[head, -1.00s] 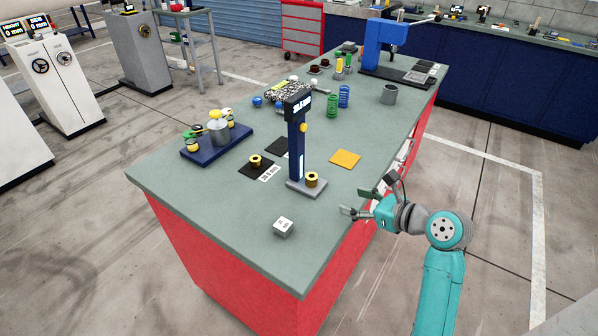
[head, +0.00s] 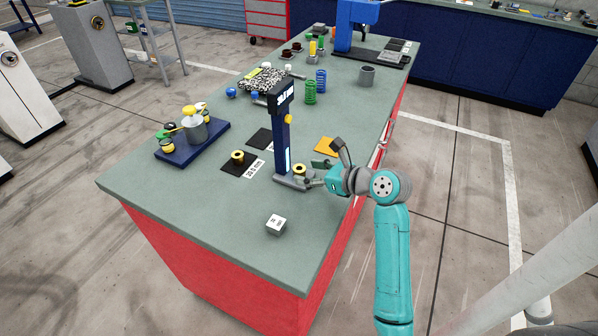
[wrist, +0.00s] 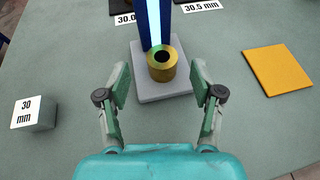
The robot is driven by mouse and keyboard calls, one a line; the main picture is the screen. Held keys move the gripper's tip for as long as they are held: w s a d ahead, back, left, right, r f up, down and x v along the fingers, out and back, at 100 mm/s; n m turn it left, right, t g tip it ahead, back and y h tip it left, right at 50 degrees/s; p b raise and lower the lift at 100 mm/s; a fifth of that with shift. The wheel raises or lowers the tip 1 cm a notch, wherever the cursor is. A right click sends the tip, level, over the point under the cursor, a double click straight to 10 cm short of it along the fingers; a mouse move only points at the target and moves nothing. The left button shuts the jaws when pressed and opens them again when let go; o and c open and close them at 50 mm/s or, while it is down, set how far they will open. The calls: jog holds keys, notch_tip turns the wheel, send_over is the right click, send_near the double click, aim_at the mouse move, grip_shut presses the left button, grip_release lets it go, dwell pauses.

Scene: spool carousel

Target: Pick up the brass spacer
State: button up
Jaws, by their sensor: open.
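A brass spacer (head: 299,170) stands upright on the grey base (head: 288,184) of a blue height gauge (head: 283,140). In the wrist view this spacer (wrist: 161,66) is a short gold ring with a dark hole, close against the gauge's column. My gripper (head: 314,173) is open and empty, reaching in from the right at the bench edge. In the wrist view its two fingers (wrist: 160,80) lie left and right of the base, with the spacer centred between and just ahead of them. A second brass spacer (head: 237,156) sits on a black mat (head: 232,170) to the left.
A grey block marked 30 mm (wrist: 36,113) stands left of my gripper, near the bench front. An orange square (head: 326,146) lies right of the gauge. Green and blue springs (head: 316,86) and a blue tray (head: 200,149) are farther off. The front bench top is mostly clear.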

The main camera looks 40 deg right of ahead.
aim_at(303, 170)
jog(key=x, duration=0.4)
jog(key=shift+w+d, duration=0.1)
grip_shut()
